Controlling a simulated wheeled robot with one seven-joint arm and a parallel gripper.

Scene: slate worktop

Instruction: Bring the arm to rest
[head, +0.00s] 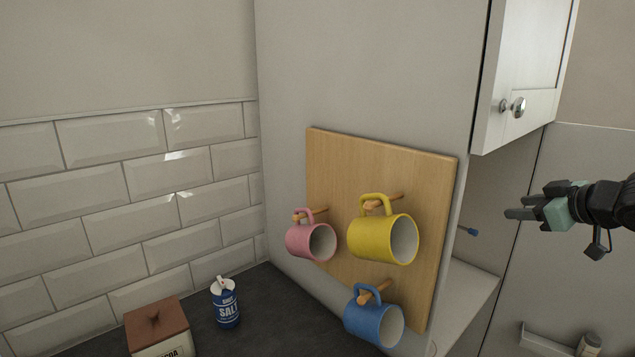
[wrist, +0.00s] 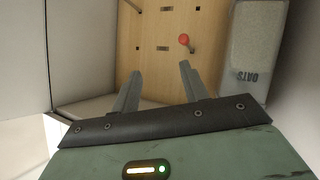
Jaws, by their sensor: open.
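My gripper (head: 526,202) is at the right of the head view, in the air to the right of the cabinet side, with its fingers pointing left. In the wrist view its two fingers (wrist: 158,84) stand apart with nothing between them. Beyond them is a wooden board (wrist: 150,28) with dark slots and a red-tipped peg (wrist: 183,40). No mug is near the fingers. My arm enters from the right edge of the head view; most of it is out of view.
A wooden board (head: 340,160) on the cabinet side holds pink (head: 300,243), yellow (head: 372,238) and blue (head: 365,322) mugs on pegs. A cabinet door (head: 525,60) hangs above left of my gripper. An oats container (wrist: 256,45) stands beside the board.

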